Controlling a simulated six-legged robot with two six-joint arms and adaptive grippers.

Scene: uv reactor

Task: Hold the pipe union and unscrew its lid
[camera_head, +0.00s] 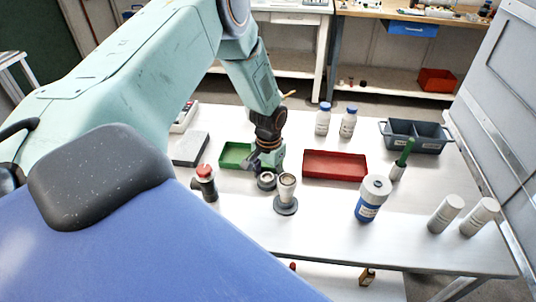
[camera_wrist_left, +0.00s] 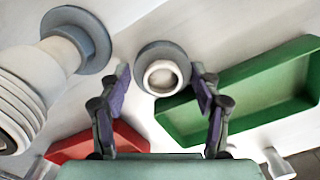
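A white pipe piece (camera_head: 287,187) with a grey flange stands upright on the table. Its ribbed end and flange show large at left in the wrist view (camera_wrist_left: 22,98). Just left of it in the head view is a short round fitting (camera_head: 266,181), grey with a pale centre. In the wrist view this fitting (camera_wrist_left: 150,54) lies between my left fingertips. I cannot tell which piece is the union's lid. My left gripper (camera_head: 268,161), also in the wrist view (camera_wrist_left: 160,74), is open, its fingers on both sides of the fitting, not clamped. My right gripper is not in view.
A pipe piece with a red cap (camera_head: 205,183) stands to the left. Behind are a green tray (camera_head: 233,164) and a red tray (camera_head: 335,177). A blue-labelled bottle (camera_head: 369,212) and white cylinders (camera_head: 445,213) stand at right. The table's front is clear.

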